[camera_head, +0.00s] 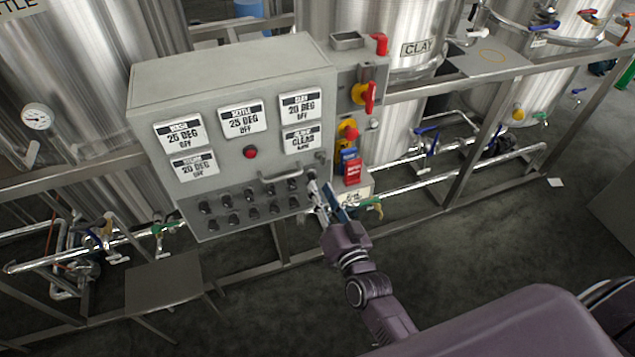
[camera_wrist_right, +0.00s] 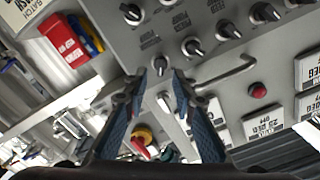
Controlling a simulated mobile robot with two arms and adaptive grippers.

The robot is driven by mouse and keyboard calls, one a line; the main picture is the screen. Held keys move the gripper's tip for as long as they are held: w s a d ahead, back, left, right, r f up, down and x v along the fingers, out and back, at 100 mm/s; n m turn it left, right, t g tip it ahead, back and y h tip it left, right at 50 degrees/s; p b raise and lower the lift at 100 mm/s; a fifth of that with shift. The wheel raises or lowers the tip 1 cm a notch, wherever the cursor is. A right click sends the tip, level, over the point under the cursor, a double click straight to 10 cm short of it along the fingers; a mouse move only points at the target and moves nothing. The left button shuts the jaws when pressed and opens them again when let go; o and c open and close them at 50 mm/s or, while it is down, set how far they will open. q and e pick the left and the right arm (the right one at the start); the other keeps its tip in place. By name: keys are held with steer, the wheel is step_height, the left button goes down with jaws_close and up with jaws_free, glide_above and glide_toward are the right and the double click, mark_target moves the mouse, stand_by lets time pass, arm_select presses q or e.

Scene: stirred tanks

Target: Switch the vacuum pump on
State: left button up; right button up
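The grey control panel (camera_head: 232,135) carries two rows of black rotary switches (camera_head: 248,212) along its lower front. I cannot read which one is the vacuum pump switch. My right gripper (camera_head: 326,190) is at the panel's lower right corner in the head view. In the right wrist view its blue-padded fingertips (camera_wrist_right: 159,77) stand apart. A switch with a silver pointer (camera_wrist_right: 160,65) shows between the tips, and another silver-pointed knob (camera_wrist_right: 164,100) shows further down the gap. I cannot tell whether either finger touches a switch. My left gripper is not in view.
A bar handle (camera_head: 281,173) sticks out above the switches, close to my gripper. A red indicator (camera_head: 250,153) sits mid-panel. Right of the panel are a yellow-and-red switch (camera_head: 364,95) and a red card (camera_head: 353,172). A small grey table (camera_head: 163,284) stands lower left.

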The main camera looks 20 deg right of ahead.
steer(key=s, duration=0.8)
steer(key=shift+d, duration=0.15)
steer(key=shift+s, duration=0.1)
steer(key=s+a+f+n+g+y+b, duration=0.15)
steer(key=s+f+g, duration=0.3)
steer(key=f, duration=1.15)
steer(key=s+f+n+g+b, duration=0.25)
steer(key=s+f, duration=0.35)
steer(key=f, duration=1.1)
steer(key=s+d+f+n+g+b, duration=0.1)
steer(key=s+d+f+g, duration=0.1)
steer(key=s+f, duration=0.5)
steer(key=s+d+f+n+g+h+b, duration=0.1)
steer(key=s+d+f+g, duration=0.1)
steer(key=s+f+g, duration=0.2)
steer(key=s+d+f+n+g+h+b, duration=0.1)
steer(key=s+d+f+n+g, duration=0.1)
steer(key=s+f, duration=0.9)
steer(key=s+d+g, duration=0.1)
steer(key=s+g, duration=0.1)
steer(key=s, duration=0.4)
steer(key=shift+s, duration=0.2)
